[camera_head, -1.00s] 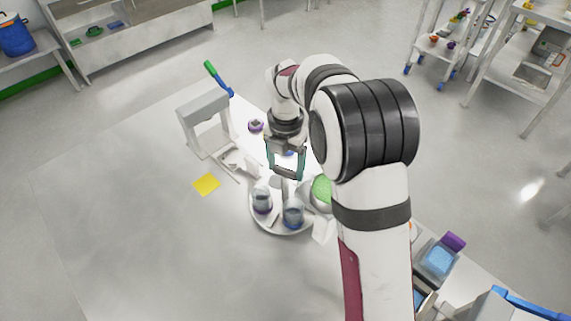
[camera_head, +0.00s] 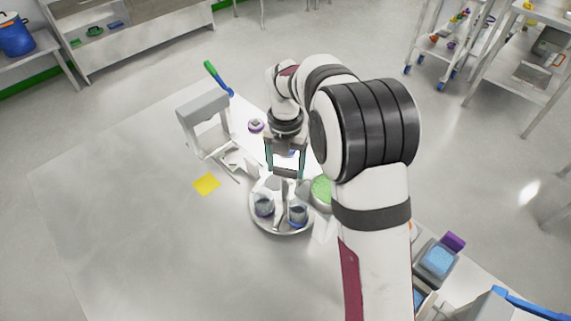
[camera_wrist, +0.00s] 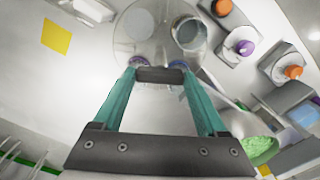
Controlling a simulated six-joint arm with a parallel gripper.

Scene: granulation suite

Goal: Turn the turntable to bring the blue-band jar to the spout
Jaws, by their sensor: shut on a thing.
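The round pale turntable (camera_head: 283,232) is on the table below my gripper. A clear jar with blue at its base (camera_head: 298,215) stands at its front right. Another clear jar with a purplish tint (camera_head: 264,206) stands at its front left. The bar seems to belong to the turntable. I cannot clearly make out the spout.
A grey frame stand (camera_head: 203,105) with a green-and-blue lever (camera_head: 217,77) is at the back left. A yellow square (camera_head: 207,184) lies left of the turntable. A green-filled container (camera_head: 321,189) is close on the right. The table's front left is clear.

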